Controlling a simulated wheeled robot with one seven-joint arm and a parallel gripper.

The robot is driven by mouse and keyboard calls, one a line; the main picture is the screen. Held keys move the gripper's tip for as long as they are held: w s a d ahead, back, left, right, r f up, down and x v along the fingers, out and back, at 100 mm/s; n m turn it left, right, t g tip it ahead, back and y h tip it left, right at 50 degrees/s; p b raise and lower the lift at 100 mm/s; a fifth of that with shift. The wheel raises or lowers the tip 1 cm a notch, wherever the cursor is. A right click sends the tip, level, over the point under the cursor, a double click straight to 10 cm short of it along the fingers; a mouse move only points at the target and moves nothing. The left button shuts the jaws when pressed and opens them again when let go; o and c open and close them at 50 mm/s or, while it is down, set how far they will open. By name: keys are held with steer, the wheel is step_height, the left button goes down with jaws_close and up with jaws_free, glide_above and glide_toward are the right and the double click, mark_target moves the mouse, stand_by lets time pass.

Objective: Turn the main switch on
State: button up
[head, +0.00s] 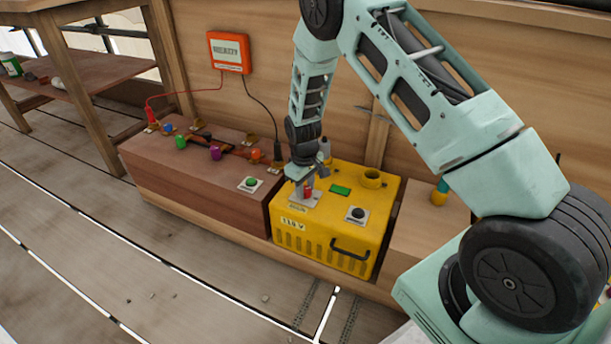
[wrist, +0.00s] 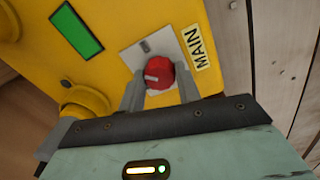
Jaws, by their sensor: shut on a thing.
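The main switch (wrist: 159,74) is a red round knob with a pale mark, on a light square plate beside a "MAIN" label (wrist: 195,48) in the wrist view. In the head view the red knob (head: 307,191) shows on top of the yellow box (head: 322,245), at its left side. My gripper (wrist: 158,82) is shut on the red knob, with one grey finger on each side of it. In the head view my gripper (head: 302,182) reaches down onto the knob from above. A green display (wrist: 77,30) on the yellow box is lit.
A brown wooden box (head: 190,195) with coloured knobs and wires stands left of the yellow box. A red-orange meter (head: 229,52) hangs on the wall behind, with red and black leads. A black round button (head: 357,213) and a black handle (head: 350,249) are on the yellow box.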

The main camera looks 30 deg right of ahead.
steer(key=m+p, duration=0.4)
steer(key=shift+r+m, duration=0.2)
steer(key=shift+m, duration=0.1)
steer(key=m+p, duration=0.3)
steer(key=m, duration=0.2)
steer(key=shift+w+f+g+p, duration=0.1)
steer(key=shift+f+g+p, duration=0.05)
steer(key=shift+g+p, duration=0.2)
steer(key=shift+m, duration=0.3)
steer(key=o, duration=1)
steer(key=r+p, duration=0.1)
steer(key=r, duration=0.4)
steer(key=r+p, duration=0.2)
steer(key=r, duration=0.4)
steer(key=r+p, duration=0.2)
steer(key=r, duration=0.4)
steer(key=shift+w+a+r, duration=0.15)
steer(key=shift+w+a, duration=0.05)
steer(key=shift+a, duration=0.15)
